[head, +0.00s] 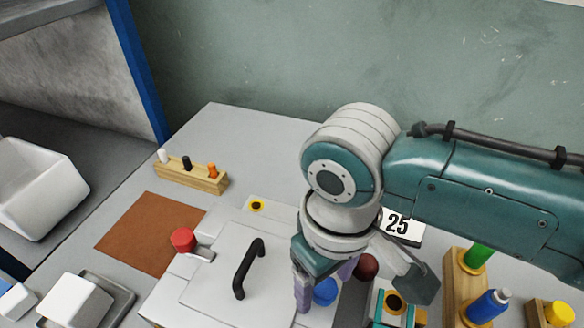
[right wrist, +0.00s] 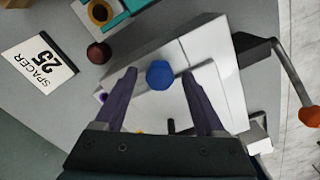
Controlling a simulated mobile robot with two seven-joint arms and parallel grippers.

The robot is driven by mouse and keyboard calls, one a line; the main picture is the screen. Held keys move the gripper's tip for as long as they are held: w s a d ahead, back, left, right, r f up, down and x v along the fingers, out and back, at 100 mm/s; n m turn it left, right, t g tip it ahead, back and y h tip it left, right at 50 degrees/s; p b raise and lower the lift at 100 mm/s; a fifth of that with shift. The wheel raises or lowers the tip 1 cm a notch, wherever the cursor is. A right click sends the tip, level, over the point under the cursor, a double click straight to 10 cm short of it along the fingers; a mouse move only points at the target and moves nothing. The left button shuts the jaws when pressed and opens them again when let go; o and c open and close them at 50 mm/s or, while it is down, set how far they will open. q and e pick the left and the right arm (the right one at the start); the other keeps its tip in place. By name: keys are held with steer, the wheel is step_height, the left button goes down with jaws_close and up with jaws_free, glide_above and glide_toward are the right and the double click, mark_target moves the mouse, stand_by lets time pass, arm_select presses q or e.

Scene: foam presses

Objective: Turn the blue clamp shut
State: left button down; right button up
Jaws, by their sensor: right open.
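The blue clamp (head: 325,291) is a small knob on the right side of the white press (head: 215,275). In the right wrist view the blue clamp (right wrist: 160,75) looks like a faceted knob. My right gripper (head: 325,280) points down at it, with one purple finger on each side. In the right wrist view my right gripper (right wrist: 159,77) is open, its fingertips straddling the knob with gaps visible on both sides. I cannot tell how far the clamp is turned. My left gripper is out of view.
A "25" spacer card (head: 398,226), a dark red ball (head: 366,267) and a wooden rack (head: 456,290) are to the right. A brown mat (head: 145,232) lies left; a pegged wooden block (head: 191,176) stands behind.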

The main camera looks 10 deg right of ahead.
steer(key=c, duration=0.5)
jaws_close()
